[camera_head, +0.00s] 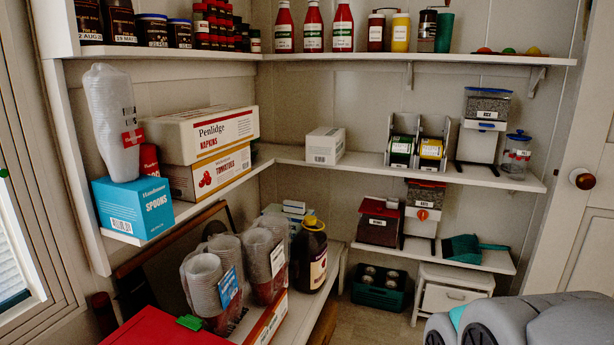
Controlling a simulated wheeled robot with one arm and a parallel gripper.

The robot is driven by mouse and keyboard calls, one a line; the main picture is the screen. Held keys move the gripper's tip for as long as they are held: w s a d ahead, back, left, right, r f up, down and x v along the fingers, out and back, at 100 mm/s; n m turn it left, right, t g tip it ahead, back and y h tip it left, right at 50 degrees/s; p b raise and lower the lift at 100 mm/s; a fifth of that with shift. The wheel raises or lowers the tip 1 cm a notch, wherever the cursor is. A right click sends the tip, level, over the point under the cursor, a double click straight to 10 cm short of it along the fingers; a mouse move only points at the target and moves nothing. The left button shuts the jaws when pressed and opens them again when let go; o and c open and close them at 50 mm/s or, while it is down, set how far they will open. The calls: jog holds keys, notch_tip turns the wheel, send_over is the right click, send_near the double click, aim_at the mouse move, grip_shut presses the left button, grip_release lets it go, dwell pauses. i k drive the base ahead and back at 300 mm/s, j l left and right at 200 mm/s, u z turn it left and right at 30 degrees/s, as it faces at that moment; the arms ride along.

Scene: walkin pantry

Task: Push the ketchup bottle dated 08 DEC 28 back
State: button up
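Three red bottles with pale caps, which look like ketchup, stand upright in a row on the top shelf at the back: a left one (284,27), a middle one (313,27) and a right one (342,27). Each has a white and green label. The date prints are too small to read, so I cannot tell which is dated 08 DEC 28. My gripper is not in view. A grey part of my arm shows at the lower right, well below and apart from the bottles.
On the top shelf (420,57), a dark red jar (376,32), a yellow jar (400,33) and a dark grinder-like item (427,31) stand right of the bottles. Dark jars (152,30) fill the left. Lower shelves hold boxes, stacked cups and dispensers. Some floor (375,325) is clear.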

aim_at(313, 33)
jog(key=i+u, duration=0.1)
jog(key=i, duration=0.45)
jog(key=i+l+u, duration=0.1)
jog(key=i, duration=0.4)
jog(key=i+l+u, duration=0.1)
jog(key=i, duration=0.4)
